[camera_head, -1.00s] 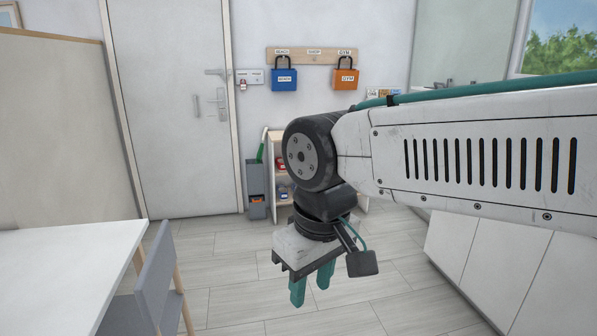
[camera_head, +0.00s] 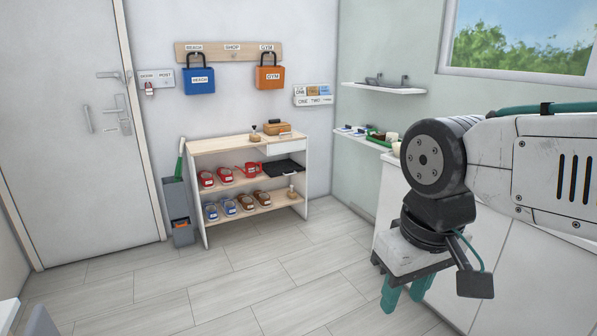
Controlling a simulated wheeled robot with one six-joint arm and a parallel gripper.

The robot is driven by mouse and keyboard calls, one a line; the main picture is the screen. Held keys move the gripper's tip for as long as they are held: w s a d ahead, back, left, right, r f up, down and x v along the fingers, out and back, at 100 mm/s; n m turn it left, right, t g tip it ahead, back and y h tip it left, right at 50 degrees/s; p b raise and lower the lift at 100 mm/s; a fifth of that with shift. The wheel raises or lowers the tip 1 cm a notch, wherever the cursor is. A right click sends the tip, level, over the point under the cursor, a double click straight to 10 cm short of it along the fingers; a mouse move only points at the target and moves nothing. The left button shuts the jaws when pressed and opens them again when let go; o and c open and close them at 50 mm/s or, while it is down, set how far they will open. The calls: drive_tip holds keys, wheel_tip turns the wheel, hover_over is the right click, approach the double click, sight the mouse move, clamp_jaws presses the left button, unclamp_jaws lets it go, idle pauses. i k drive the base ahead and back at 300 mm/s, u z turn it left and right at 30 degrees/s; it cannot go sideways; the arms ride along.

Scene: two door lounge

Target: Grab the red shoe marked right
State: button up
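Two red shoes stand side by side on the upper shelf of the white shoe rack (camera_head: 263,180), toe end facing out: a left-hand one (camera_head: 206,179) and a right-hand one (camera_head: 225,174). Each seems to carry a small pale label, too small to read, so I cannot tell which is marked right. My gripper (camera_head: 405,290) hangs pointing down at the right of the view, well in front of and to the right of the rack. Its two teal fingers are apart with nothing between them.
Blue shoes (camera_head: 211,211) and brown shoes (camera_head: 262,198) stand below. A grey bin (camera_head: 176,200) is left of the rack, white cabinets (camera_head: 470,300) at right. The floor before the rack is clear.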

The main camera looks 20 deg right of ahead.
sight(225, 177)
drive_tip(key=z, duration=0.7)
drive_tip(key=i, duration=0.85)
drive_tip(key=z, duration=0.55)
drive_tip(key=i, duration=1.3)
drive_tip(key=u, duration=0.7)
drive_tip(key=i, duration=1.05)
drive_tip(key=u, duration=1.05)
drive_tip(key=i, duration=0.3)
drive_tip(key=u, duration=0.25)
